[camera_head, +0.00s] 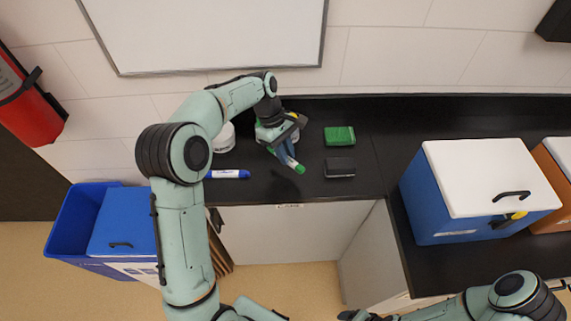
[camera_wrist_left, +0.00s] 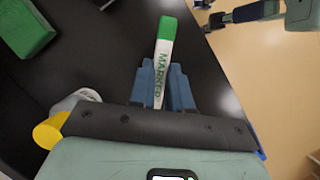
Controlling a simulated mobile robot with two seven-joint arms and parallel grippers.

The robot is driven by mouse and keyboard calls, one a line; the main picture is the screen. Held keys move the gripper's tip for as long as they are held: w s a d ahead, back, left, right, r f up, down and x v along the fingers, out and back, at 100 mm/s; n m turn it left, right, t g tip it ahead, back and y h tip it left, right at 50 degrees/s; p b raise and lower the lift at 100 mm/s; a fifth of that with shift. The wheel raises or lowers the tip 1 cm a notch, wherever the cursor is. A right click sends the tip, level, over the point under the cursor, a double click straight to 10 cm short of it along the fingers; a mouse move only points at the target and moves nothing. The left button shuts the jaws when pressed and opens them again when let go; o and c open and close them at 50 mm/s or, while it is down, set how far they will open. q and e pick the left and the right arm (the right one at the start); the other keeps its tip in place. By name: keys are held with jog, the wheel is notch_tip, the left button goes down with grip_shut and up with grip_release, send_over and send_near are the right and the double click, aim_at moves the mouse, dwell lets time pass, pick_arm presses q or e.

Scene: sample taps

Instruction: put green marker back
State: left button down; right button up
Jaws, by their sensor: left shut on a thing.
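The green marker (camera_head: 299,168) has a white body with "MARKER" lettering and a green end. In the left wrist view the marker (camera_wrist_left: 165,40) stands out between the two blue fingers, green end away from the palm. My left gripper (camera_head: 287,155) is shut on it above the black counter, near the front edge. The left wrist view shows the gripper (camera_wrist_left: 164,88) holding the white body. My right gripper (camera_head: 355,315) is at the bottom edge of the head view, dark and small; its opening is unclear. No marker holder can be clearly made out.
A blue marker (camera_head: 229,174) lies on the counter, left of my gripper. A white round item (camera_head: 223,138) is partly behind my arm. A green block (camera_head: 339,136) and a black block (camera_head: 340,167) lie to the right. A blue cooler (camera_head: 437,195) stands farther right.

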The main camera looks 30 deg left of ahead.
aim_at(286, 171)
pick_arm(q)
notch_tip(286, 171, down, 5)
jog(key=shift+f, duration=0.2)
pick_arm(e)
jog(key=shift+s+f, duration=0.35)
pick_arm(q)
jog(key=shift+f+b, duration=0.15)
jog(key=shift+b, duration=0.15)
jog(key=c, duration=1.1)
grip_release()
jog(key=p+v, duration=0.2)
jog(key=v, duration=0.9)
jog(key=shift+w+r, duration=0.1)
jog(key=shift+r, duration=0.15)
jog(key=shift+a+r, duration=0.2)
jog(key=shift+r, duration=0.15)
pick_arm(e)
jog(key=w+r, duration=0.3)
jog(key=shift+w, duration=0.15)
